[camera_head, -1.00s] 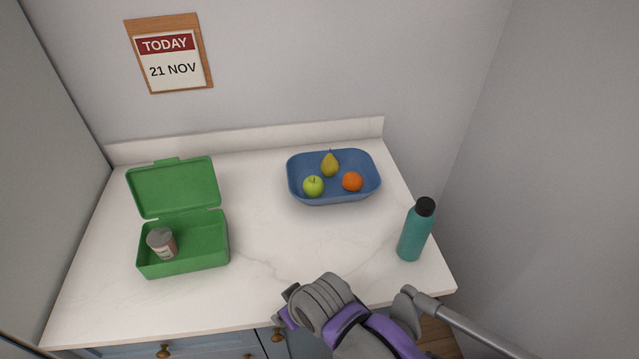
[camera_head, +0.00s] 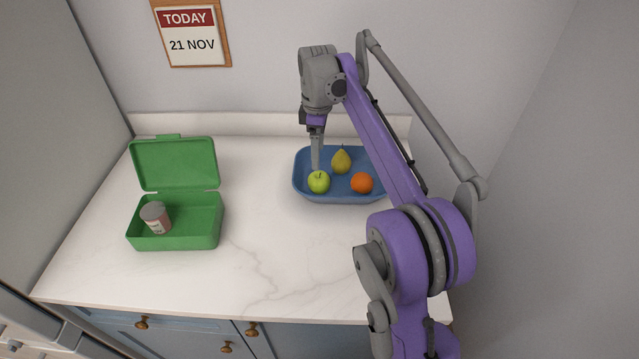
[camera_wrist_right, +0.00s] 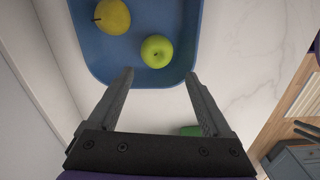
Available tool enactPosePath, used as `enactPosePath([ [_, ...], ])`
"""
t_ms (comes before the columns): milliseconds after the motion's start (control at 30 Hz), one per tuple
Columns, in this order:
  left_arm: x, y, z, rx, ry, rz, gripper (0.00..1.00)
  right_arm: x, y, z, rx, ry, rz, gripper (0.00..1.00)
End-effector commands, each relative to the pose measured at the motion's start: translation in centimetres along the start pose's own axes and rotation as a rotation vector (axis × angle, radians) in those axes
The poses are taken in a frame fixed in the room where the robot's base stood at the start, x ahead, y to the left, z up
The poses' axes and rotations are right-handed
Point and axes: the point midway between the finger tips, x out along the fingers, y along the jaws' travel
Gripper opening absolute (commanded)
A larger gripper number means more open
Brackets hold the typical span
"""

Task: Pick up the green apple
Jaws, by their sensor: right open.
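The green apple (camera_head: 319,181) lies in the front left corner of a blue tray (camera_head: 340,198) on the counter. My right gripper (camera_head: 316,165) points down just behind and above the apple in the head view. In the right wrist view its two fingers (camera_wrist_right: 160,82) are apart with nothing between them, and the apple (camera_wrist_right: 157,51) shows just beyond the fingertips, roughly centred. I cannot tell the exact height gap. My left gripper is not in view.
A pear (camera_head: 341,161) and an orange (camera_head: 362,183) share the tray with the apple. An open green lunchbox (camera_head: 190,241) holding a can (camera_head: 155,216) stands at the left. The counter between lunchbox and tray is clear. My right arm hides the counter's right side.

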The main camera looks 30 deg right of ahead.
Motion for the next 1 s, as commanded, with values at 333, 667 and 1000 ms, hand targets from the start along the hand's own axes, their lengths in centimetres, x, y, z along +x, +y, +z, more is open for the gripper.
enactPosePath([
  [333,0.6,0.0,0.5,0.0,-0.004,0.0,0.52,4.7,0.5,0.1,-0.02,-0.004,-0.009,0.83],
  [667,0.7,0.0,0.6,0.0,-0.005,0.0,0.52,7.9,0.7,0.2,-0.019,-0.003,-0.008,0.83],
  [1000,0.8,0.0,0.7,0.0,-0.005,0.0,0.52,11.0,0.7,0.3,-0.018,-0.003,-0.008,0.83],
])
